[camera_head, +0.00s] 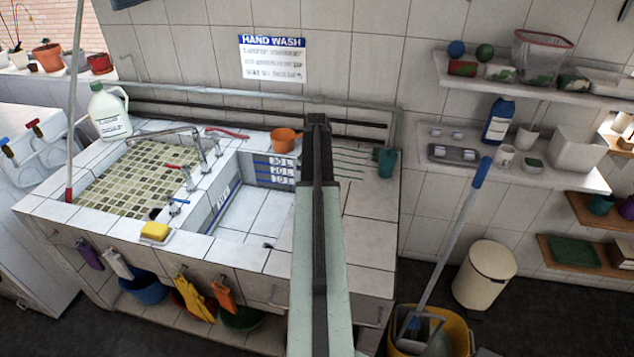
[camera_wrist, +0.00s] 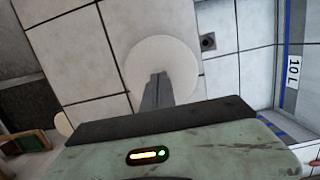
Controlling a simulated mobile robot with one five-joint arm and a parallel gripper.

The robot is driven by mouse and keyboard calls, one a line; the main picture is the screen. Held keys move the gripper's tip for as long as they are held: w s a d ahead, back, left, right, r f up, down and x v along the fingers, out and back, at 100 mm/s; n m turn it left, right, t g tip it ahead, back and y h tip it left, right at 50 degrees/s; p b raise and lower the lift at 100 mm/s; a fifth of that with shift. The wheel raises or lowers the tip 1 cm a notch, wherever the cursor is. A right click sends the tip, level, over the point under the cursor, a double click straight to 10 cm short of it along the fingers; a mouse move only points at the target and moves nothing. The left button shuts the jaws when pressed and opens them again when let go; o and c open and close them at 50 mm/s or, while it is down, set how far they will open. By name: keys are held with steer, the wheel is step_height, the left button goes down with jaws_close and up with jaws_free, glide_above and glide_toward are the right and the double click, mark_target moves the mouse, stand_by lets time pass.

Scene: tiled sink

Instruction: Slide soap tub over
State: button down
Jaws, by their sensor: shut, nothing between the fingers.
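A round white tub (camera_wrist: 162,65), probably the soap tub, sits on pale tiles in the wrist view, seen from above. My gripper (camera_wrist: 157,78) is shut and empty, and its dark fingers overlap the near part of the tub in the picture. I cannot tell if they touch it. The sink basin (camera_head: 247,219) shows in the head view, left of my arm. My arm blocks the middle of that view, and the tub and fingertips are not visible there.
A dark drain (camera_wrist: 208,42) lies just right of the tub, and a blue-edged wall with a 10 L label (camera_wrist: 294,72) is farther right. An orange cup (camera_head: 285,141) stands on the back ledge. A yellow sponge (camera_head: 155,231) lies on the front rim.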

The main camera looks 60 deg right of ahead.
steer(key=shift+s+a+f+b, duration=0.1)
steer(key=shift+a+f+b, duration=0.15)
steer(key=shift+f+b, duration=0.6)
steer(key=shift+s+a+r, duration=0.1)
steer(key=shift+a+r, duration=0.05)
steer(key=w+d, duration=0.4)
steer(key=d, duration=0.9)
steer(key=shift+d, duration=0.25)
step_height(320, 180, up, 9)
steer(key=d+p, duration=0.1)
steer(key=p, duration=0.8)
steer(key=shift+w+d+f, duration=0.2)
steer(key=shift+w+d, duration=0.1)
steer(key=shift+d, duration=0.1)
